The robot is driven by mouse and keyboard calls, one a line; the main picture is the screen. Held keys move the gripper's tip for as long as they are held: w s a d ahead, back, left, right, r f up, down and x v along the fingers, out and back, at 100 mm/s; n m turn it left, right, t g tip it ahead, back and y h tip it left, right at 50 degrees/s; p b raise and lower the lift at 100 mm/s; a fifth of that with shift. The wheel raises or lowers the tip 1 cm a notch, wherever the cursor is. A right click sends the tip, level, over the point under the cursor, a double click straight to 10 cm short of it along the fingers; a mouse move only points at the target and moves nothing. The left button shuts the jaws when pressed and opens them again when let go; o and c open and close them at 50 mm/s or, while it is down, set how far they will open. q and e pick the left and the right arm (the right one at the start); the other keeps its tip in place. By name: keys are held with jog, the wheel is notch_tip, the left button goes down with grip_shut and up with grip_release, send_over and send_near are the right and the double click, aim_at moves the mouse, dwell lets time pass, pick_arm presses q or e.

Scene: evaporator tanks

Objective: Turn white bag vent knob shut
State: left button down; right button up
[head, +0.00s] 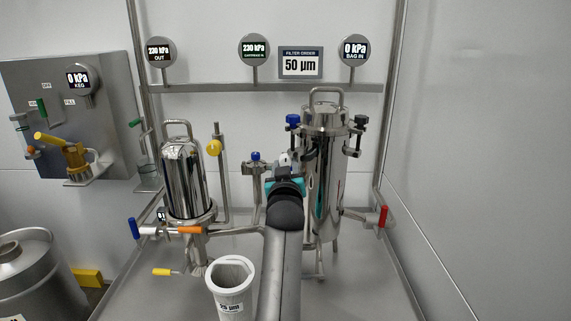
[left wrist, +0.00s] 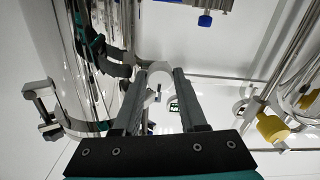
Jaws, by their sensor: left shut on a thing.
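The white bag vent knob (left wrist: 159,72) sits between the fingertips of my left gripper (left wrist: 160,82) in the left wrist view. The two fingers are closed on its sides. In the head view a small white part of the knob (head: 284,158) shows just past my left gripper (head: 284,170), at the left side of the tall steel bag housing (head: 325,185). My arm and gripper hide most of the knob and its fitting there. I cannot tell from these frames how far the knob is turned. My right gripper is not in view.
Blue-knob clamp (head: 293,121) and black-knob clamp (head: 361,121) flank the housing lid. A smaller steel housing (head: 184,180) and a yellow knob (head: 214,147) stand left. A white filter basket (head: 230,275) stands in front. The bag gauge (head: 354,47) reads 0 kPa. The right tray area is clear.

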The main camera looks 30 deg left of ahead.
pick_arm(q)
jog(key=shift+n, duration=0.3)
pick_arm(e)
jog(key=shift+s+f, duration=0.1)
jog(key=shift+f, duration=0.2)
pick_arm(q)
jog(key=c, duration=0.7)
grip_release()
jog(key=shift+c, duration=0.2)
jog(key=shift+s, duration=0.1)
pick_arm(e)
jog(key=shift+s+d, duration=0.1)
